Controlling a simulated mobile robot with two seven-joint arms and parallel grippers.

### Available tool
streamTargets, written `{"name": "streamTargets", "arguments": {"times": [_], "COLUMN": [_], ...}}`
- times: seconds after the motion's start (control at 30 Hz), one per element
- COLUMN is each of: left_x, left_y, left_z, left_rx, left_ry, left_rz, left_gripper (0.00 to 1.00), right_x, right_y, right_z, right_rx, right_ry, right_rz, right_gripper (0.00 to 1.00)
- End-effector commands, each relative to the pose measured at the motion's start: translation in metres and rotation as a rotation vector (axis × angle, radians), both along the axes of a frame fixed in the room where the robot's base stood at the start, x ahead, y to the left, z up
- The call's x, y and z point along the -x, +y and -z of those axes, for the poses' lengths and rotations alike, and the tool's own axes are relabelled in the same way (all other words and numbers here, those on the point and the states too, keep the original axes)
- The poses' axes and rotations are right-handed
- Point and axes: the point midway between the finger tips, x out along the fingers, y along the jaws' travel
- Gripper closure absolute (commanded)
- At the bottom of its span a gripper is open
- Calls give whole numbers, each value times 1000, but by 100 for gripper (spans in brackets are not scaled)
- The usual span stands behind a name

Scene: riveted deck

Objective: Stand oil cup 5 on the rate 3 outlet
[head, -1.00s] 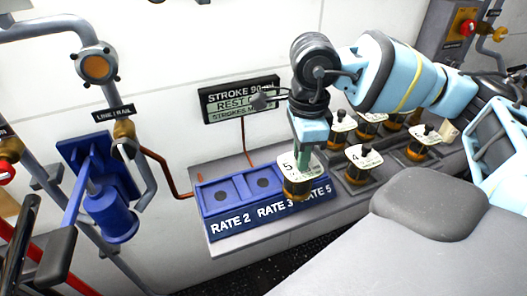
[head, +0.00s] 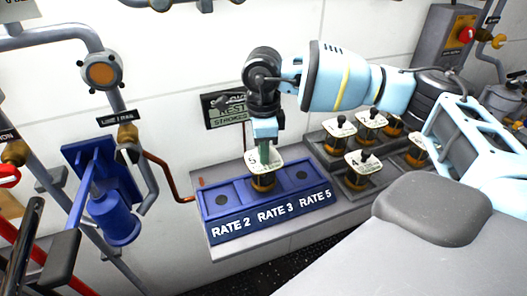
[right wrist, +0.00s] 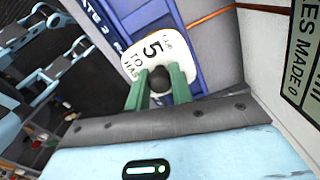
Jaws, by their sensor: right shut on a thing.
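Oil cup 5 (head: 264,181) has a white tag marked 5 and an amber body, and looks upright. My right gripper (head: 266,146) is shut on the top of cup 5; in the right wrist view its green fingers (right wrist: 162,88) close on the dark knob above the tag (right wrist: 150,48). The cup is at the middle outlet of the blue rail (head: 235,223), above the RATE 3 label (head: 275,213), and covers the recess there. I cannot tell whether its base touches the rail. My left gripper is not in view.
The RATE 2 (head: 221,201) and RATE 5 (head: 303,176) recesses are empty. Several other oil cups, including cup 4 (head: 363,165), stand on a grey rack to the right. A display (head: 226,112) hangs behind the rail. A blue pump (head: 113,217) stands left.

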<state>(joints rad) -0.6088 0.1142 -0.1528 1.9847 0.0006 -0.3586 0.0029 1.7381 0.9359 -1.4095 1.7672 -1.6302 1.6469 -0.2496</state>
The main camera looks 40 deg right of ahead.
Motion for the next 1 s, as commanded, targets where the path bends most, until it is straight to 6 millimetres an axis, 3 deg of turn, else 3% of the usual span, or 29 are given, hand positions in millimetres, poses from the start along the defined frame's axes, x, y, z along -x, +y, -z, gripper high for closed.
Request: {"name": "streamTargets", "arguments": {"times": [0.17, 0.57, 0.6, 0.73, 1.0], "left_x": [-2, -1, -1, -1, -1], "left_y": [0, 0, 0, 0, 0], "left_z": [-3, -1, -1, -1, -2], "left_rx": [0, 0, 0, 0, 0], "left_ry": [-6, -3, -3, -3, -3], "left_rz": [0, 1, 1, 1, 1], "left_gripper": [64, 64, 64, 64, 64], "right_x": [-1, 0, 0, 0, 0], "right_y": [0, 0, 0, 0, 0], "right_z": [11, 16, 16, 16, 15], "right_rx": [-2, -2, -2, -2, -1], "right_ry": [-5, -5, -3, -3, -4], "right_rz": [1, 1, 1, 1, 1], "right_gripper": [100, 100, 72, 56, 56]}}
